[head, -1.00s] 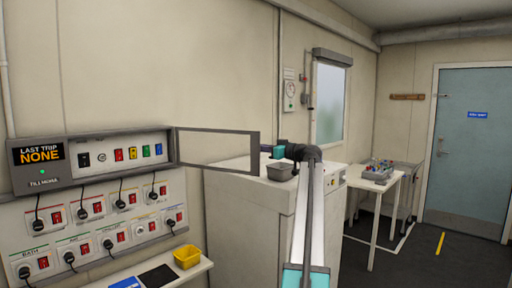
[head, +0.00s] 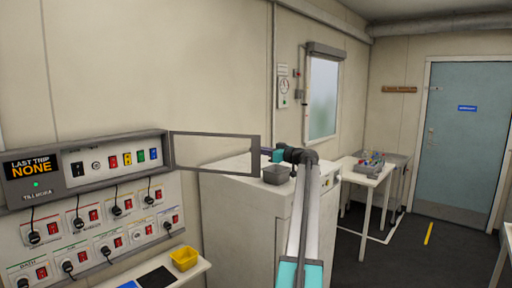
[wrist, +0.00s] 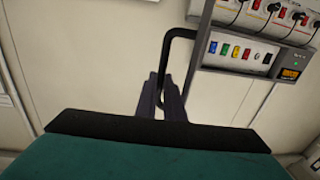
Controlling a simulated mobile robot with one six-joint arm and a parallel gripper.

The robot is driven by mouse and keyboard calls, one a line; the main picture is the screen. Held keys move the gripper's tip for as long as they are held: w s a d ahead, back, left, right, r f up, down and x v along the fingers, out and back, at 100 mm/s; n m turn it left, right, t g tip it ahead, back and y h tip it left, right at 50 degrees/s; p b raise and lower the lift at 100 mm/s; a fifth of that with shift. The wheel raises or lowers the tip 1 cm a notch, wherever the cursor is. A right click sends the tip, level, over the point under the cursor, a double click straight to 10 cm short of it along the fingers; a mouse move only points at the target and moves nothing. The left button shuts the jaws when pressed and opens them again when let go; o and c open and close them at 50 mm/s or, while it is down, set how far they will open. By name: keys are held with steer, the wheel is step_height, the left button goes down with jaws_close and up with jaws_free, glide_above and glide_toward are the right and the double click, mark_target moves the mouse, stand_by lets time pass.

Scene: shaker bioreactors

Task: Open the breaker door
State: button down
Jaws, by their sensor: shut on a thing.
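The breaker door (head: 215,135) is a thin grey frame around a clear pane. It stands swung out to the right of the breaker panel (head: 120,158), whose row of coloured switches is uncovered. My gripper (head: 262,155) is at the door's free edge, at the right end of the frame. In the wrist view, the dark fingers of my gripper (wrist: 162,90) are shut on a black bar of the breaker door (wrist: 165,55). The panel shows upside down there, at the upper right. The exact contact is partly hidden between the fingers.
Several plugs and red switches fill the board (head: 110,232) below the panel. A shelf with a yellow bin (head: 184,258) is under it. A white cabinet (head: 245,225) with a grey tub (head: 276,174) stands close behind and below my gripper. Open floor lies to the right.

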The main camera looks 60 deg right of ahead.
steer(key=shift+r, duration=0.1)
stand_by(0.3)
steer(key=shift+d, duration=0.1)
steer(key=c, duration=2.2)
jaws_free()
steer(key=shift+o, duration=0.2)
steer(key=shift+s, duration=0.1)
steer(key=s+b, duration=0.5)
steer(key=s, duration=0.8)
steer(key=shift+s+a, duration=0.25)
steer(key=shift+s, duration=0.05)
